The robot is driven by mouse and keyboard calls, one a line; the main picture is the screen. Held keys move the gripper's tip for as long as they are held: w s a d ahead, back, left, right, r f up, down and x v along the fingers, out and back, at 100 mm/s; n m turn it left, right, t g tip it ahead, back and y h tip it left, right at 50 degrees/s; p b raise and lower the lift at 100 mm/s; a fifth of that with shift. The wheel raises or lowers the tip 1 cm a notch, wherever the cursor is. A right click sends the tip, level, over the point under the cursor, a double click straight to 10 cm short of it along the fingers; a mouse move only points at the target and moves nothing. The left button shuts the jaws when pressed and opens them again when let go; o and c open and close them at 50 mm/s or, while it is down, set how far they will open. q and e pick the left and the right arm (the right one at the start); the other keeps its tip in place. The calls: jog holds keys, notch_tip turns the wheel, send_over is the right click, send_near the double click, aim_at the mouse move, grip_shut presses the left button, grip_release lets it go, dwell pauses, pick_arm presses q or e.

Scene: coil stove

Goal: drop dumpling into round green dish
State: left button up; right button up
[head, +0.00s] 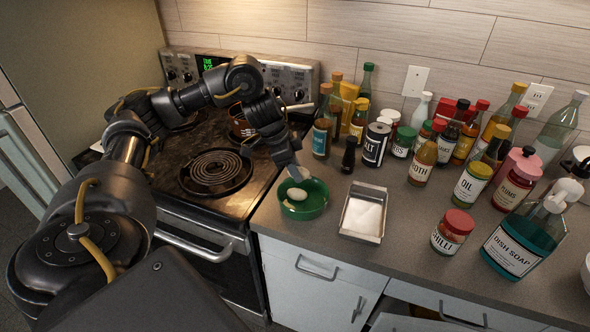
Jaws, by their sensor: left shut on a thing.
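The round green dish (318,209) stands on the grey counter just right of the stove. My left gripper (295,176) reaches down from above the stove, over the back of the dish. It is shut on the dumpling (297,194), a small pale oval thing that shows below the fingertips, within the outline of the dish. I cannot tell whether the dumpling touches the dish. My fingers hide part of the dish's back rim. My right gripper is out of view.
A metal tray with white contents (345,229) sits right of the dish. Several bottles and jars, including a salt can (376,145) and a chilli jar (452,232), crowd the back and right. The coil stove (180,205) is left, with a pot (240,123) on it.

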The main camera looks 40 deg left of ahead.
pick_arm(q)
jog(key=o, duration=1)
jog(key=shift+o, duration=0.2)
jog(key=shift+r, duration=0.1)
jog(key=p+v, duration=0.4)
jog(key=v, duration=0.6)
jog(key=shift+r, duration=0.35)
jog(key=shift+s, duration=0.1)
